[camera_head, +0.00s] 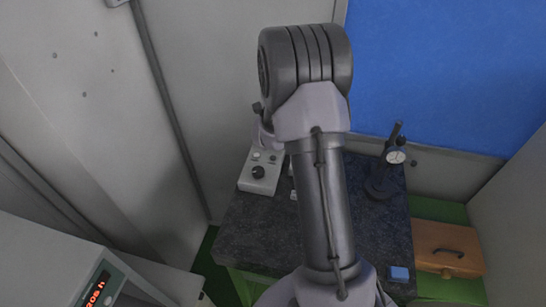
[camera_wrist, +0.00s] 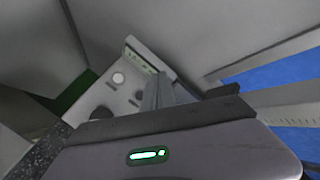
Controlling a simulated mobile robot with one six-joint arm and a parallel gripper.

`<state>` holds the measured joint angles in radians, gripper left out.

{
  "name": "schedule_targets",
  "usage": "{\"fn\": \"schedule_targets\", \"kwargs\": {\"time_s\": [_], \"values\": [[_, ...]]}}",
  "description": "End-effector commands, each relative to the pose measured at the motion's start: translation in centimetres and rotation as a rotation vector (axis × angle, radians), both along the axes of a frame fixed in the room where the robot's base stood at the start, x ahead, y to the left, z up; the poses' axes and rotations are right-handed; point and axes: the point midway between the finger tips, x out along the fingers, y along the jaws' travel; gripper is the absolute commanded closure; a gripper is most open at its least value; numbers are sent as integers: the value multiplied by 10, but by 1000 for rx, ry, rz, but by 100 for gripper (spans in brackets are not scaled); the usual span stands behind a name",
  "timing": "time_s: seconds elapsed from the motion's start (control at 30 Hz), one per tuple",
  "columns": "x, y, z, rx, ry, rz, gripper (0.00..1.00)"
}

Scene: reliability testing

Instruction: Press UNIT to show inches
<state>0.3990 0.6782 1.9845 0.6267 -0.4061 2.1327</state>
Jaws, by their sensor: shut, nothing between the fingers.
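A light grey control box (camera_head: 262,171) with a dark round knob and small buttons stands on the back left of the dark table. The box also shows in the wrist view (camera_wrist: 108,98), tilted, with a pale round knob, small dark marks and a panel strip along its far edge. No UNIT label is legible. My gripper (camera_wrist: 160,84) is shut and empty; its fingers overlap the box's right part in the wrist view. I cannot tell whether they touch it. In the head view my arm hides most of the gripper and the table's middle.
A dark dial-gauge stand (camera_head: 380,184) stands at the table's right. A blue block (camera_head: 399,273) lies at the front right. A brown case (camera_head: 446,250) is beside the dark table (camera_head: 245,232). A machine with a red display (camera_head: 95,290) is front left. Walls close in behind.

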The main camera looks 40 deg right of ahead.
Motion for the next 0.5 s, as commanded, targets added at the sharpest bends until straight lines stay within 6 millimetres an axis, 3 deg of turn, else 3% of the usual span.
{"fn": "schedule_targets", "kwargs": {"time_s": [0.5], "values": [[0,0,-66,0,1,2,100]]}}
